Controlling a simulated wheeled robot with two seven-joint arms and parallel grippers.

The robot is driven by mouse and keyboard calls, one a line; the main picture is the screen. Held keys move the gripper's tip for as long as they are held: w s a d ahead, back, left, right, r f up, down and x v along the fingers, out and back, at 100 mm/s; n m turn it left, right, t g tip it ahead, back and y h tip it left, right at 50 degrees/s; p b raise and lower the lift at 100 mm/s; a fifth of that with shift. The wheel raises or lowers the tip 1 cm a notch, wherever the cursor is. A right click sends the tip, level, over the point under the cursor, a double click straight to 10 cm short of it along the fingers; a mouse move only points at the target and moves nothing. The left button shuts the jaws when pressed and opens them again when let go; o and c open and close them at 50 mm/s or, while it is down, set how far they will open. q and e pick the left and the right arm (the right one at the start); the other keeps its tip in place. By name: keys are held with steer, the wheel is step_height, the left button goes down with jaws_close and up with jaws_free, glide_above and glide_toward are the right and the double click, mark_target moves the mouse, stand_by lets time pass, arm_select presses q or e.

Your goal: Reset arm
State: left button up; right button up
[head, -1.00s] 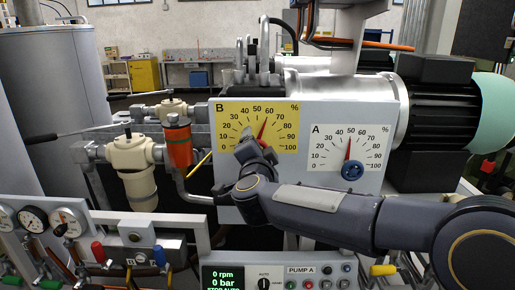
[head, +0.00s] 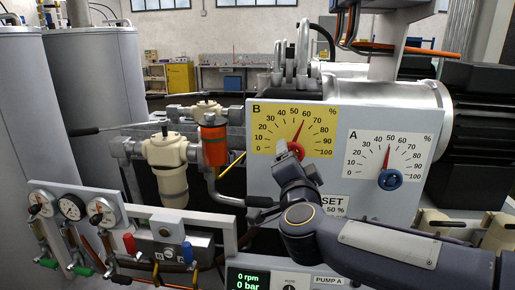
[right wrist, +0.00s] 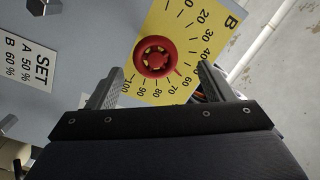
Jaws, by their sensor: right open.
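Dial B (head: 265,119) is a yellow scale with a red knob (head: 297,149) whose pointer stands at about 60. Dial A (head: 404,142) is white with a blue knob (head: 390,179), pointing at about 50. My right gripper (head: 286,152) is open in front of dial B, just at the lower left of the red knob. In the right wrist view the gripper (right wrist: 160,67) is empty, and the red knob (right wrist: 155,57) shows beyond and between the fingertips, apart from both. My left gripper is not in view.
A SET label (right wrist: 32,64) reads A 50 %, B 60 %. Left of the panel are a cream filter (head: 165,160), an orange filter (head: 214,141) and pipework. Gauges (head: 70,207) and valves stand at lower left. A display (head: 250,281) below reads 0 rpm, 0 bar.

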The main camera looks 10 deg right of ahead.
steer(key=s+d+f+n+g+y, duration=0.2)
steer(key=s+f+n+g, duration=0.3)
steer(key=s+f, duration=0.7)
steer(key=s+d+f+n+g+y, duration=0.3)
steer(key=s+f+n+g+y, duration=0.2)
steer(key=s+f, duration=0.6)
steer(key=s+n+g, duration=0.1)
steer(key=s+g, duration=0.1)
steer(key=s, duration=0.4)
steer(key=shift+f+n, duration=0.3)
steer(key=shift+f, duration=0.1)
